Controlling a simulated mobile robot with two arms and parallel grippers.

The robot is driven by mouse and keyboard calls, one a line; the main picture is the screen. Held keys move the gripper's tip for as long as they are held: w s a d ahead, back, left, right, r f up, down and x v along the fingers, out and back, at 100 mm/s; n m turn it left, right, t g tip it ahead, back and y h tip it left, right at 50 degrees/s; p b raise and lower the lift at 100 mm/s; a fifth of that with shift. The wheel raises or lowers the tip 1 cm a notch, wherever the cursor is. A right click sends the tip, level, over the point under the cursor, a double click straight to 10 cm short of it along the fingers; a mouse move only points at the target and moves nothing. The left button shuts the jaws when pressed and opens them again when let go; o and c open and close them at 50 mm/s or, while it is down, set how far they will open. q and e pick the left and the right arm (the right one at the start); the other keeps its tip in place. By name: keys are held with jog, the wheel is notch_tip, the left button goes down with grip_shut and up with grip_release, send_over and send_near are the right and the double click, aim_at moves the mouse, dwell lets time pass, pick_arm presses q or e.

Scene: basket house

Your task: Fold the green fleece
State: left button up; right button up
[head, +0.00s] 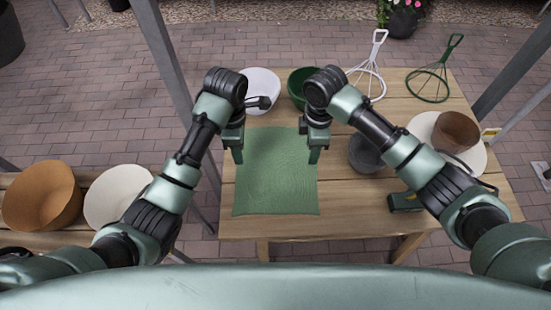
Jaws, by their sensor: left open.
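The green fleece (275,178) lies spread flat on the wooden table, roughly rectangular, with its near edge close to the table's front edge. My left gripper (238,155) is over the fleece's left edge, towards its far end, and is open. My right gripper (315,155) is at the fleece's right edge, about level with the left one. I cannot tell whether its jaws are open or shut. I cannot tell whether either gripper touches the cloth. The far corners are partly hidden by my grippers.
More bowls (42,195) sit at left. Table legs and posts flank the sides.

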aim_at(242, 168)
pick_arm(q)
jog(key=f, duration=0.6)
jog(key=shift+s+f, duration=0.2)
jog(key=shift+f, duration=0.2)
pick_arm(e)
jog(key=f, duration=0.6)
jog(key=shift+s+f, duration=0.2)
jog(key=shift+f, duration=0.2)
pick_arm(q)
jog(key=shift+f, duration=0.1)
pick_arm(e)
jog(key=shift+f, duration=0.1)
pick_arm(q)
grip_shut()
pick_arm(e)
grip_shut()
